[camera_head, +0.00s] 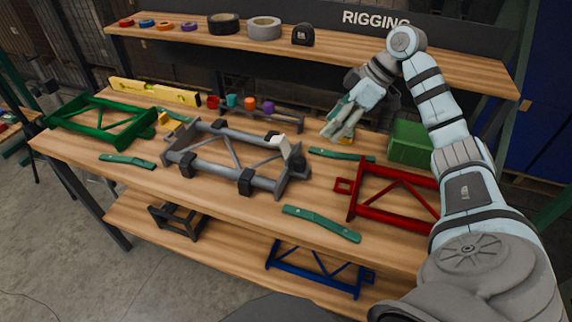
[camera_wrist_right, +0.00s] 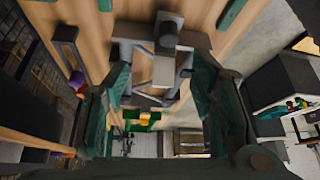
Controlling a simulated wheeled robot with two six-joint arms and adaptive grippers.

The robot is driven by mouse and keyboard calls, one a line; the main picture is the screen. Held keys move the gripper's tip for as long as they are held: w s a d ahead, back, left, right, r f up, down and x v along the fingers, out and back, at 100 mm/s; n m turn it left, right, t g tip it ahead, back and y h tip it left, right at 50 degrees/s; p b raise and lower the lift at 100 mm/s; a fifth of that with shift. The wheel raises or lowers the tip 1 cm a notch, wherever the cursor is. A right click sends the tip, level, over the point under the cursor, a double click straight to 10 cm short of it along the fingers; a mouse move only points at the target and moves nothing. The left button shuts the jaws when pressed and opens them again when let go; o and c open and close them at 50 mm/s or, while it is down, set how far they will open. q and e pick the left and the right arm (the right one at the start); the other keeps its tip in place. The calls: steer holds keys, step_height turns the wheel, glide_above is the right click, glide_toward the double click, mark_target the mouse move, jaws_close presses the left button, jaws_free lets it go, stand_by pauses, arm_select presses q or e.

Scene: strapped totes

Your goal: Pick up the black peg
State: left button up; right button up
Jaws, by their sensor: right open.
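A small dark piece, which looks like the black peg (camera_head: 297,161), sits at the right end of the grey frame (camera_head: 190,142), next to a white block (camera_head: 279,145). In the right wrist view a dark upright cylinder (camera_wrist_right: 168,30) shows at the grey frame, beyond the fingers. My right gripper (camera_head: 336,132) is open and empty, above the bench behind and to the right of the grey frame. Its two spread fingers (camera_wrist_right: 160,85) frame the grey frame in the wrist view. My left gripper is not in view.
A green frame (camera_head: 98,118) lies at left and a red frame (camera_head: 392,193) at right. Green straps (camera_head: 320,223) lie on the bench (camera_head: 225,205). Coloured cups (camera_head: 249,104) stand behind. A green box (camera_head: 410,138) is right of my gripper. A shelf (camera_head: 340,50) with tape rolls spans the back.

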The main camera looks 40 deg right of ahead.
steer(key=b+x, duration=0.1)
steer(key=x, duration=0.3)
steer(key=a+x, duration=0.1)
steer(key=x, duration=0.3)
steer(key=b+x, duration=0.1)
steer(key=x, duration=0.4)
steer(key=shift+s+a+b, duration=0.15)
steer(key=shift+s+b, duration=0.15)
steer(key=shift+s, duration=0.05)
steer(key=shift+r, duration=0.1)
jaws_close()
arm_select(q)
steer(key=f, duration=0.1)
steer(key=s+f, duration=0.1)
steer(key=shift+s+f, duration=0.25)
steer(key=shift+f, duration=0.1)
arm_select(e)
steer(key=shift+r, duration=0.1)
step_height(320, 180, up, 16)
steer(key=p, duration=0.6)
step_height(320, 180, up, 9)
steer(key=p, duration=1)
glide_above(301, 160)
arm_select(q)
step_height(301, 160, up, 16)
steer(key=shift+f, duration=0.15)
arm_select(e)
steer(key=shift+s+d, duration=0.15)
steer(key=shift+d, duration=0.1)
